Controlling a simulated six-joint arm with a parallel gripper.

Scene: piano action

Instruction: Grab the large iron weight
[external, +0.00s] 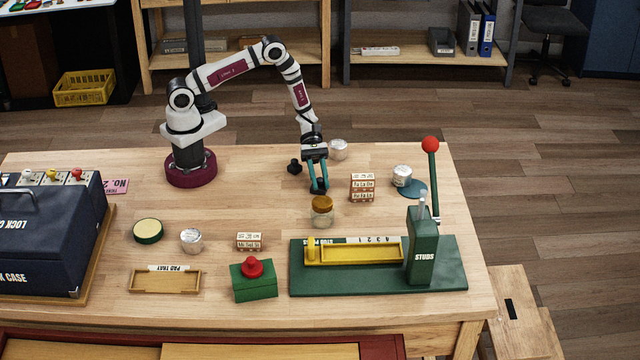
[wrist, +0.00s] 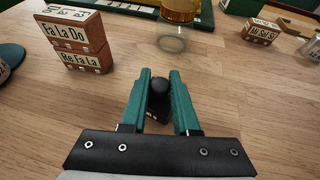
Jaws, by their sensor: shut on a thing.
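The iron weight (external: 318,187) is black with a rounded knob on top. In the wrist view its knob (wrist: 158,86) shows between the two teal fingers, with the darker body partly hidden by them. My gripper (external: 318,182) points down and is shut on this weight, at or close to the tabletop; I cannot tell whether the weight touches the wood. A second black weight (external: 294,166) stands on the table just left of and behind my gripper in the external view.
A jar with an amber lid (external: 322,211) stands close in front of my gripper. Stacked lettered blocks (external: 362,187) are to its right and a silvery tin (external: 339,149) is behind. The green stud press (external: 423,250) stands front right. Table left of the gripper is mostly clear.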

